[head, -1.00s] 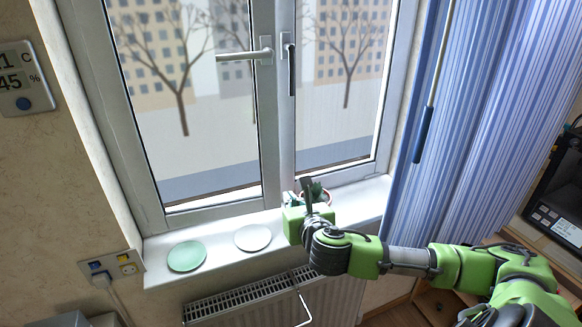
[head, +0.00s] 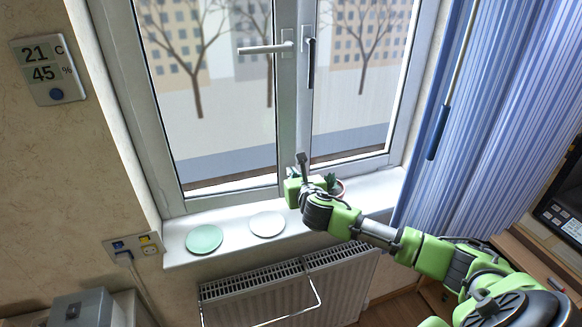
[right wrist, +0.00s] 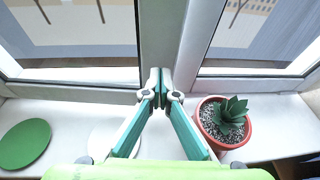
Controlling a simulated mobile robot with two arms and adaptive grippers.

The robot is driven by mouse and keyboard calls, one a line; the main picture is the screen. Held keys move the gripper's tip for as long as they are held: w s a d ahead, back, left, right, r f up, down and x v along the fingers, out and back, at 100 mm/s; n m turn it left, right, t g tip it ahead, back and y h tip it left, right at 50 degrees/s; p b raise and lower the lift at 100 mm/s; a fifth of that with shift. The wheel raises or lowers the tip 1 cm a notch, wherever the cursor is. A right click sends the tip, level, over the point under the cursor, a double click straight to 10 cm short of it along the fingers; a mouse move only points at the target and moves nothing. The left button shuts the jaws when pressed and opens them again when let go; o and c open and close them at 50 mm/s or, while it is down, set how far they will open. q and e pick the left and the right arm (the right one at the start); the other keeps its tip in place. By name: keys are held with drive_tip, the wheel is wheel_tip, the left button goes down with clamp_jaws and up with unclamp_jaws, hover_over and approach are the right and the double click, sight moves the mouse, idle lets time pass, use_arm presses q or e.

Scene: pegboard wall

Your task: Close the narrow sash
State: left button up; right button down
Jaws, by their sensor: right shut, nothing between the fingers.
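The window has a wide left sash (head: 225,110) and a narrow right sash (head: 352,120). The narrow sash's dark handle (head: 311,65) points down; the wide sash's pale handle (head: 265,48) lies level. I cannot tell whether the narrow sash stands slightly ajar. My right gripper (head: 302,160) is in front of the lower part of the upright where the sashes meet. In the right wrist view its fingers (right wrist: 160,78) are together and empty, in front of that upright; contact is unclear. My left gripper is out of view.
On the sill (head: 372,190) are a green disc (head: 204,239), a white disc (head: 267,224) and a potted succulent (right wrist: 224,121), close to the right of my gripper. A radiator (head: 290,285) is below. A blue curtain (head: 490,120) hangs at the right with a rod (head: 438,133).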

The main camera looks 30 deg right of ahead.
drive_tip(key=shift+w+d, duration=0.3)
drive_tip(key=shift+w, duration=0.4)
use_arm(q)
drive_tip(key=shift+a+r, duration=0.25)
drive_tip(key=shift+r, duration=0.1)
use_arm(e)
drive_tip(key=shift+w, duration=0.2)
